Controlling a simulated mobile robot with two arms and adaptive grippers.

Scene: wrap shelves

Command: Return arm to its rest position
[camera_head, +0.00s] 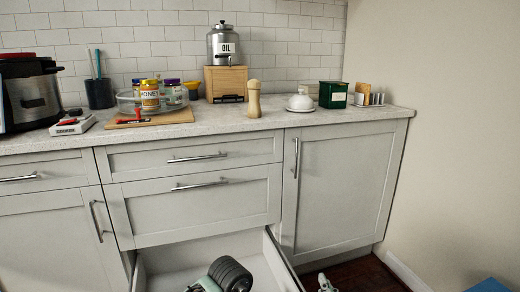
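Neither gripper can be made out clearly in the head view. A black ribbed, rounded thing with a pale green part (230,274) shows at the bottom edge, in or above the open bottom drawer (186,254). I cannot tell whether it lies in the drawer or belongs to one of my arms. A small pale grey piece (326,284) shows at the bottom edge, right of the drawer and over the dark floor. It is cut off, and I cannot tell what it is.
The open drawer juts out from the white cabinets. The upper drawers and the right cabinet door (338,190) are closed. The counter (330,120) holds an oil dispenser (223,46), jars, a wooden mill (254,98) and a green box (333,94). A wall (455,130) bounds the right.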

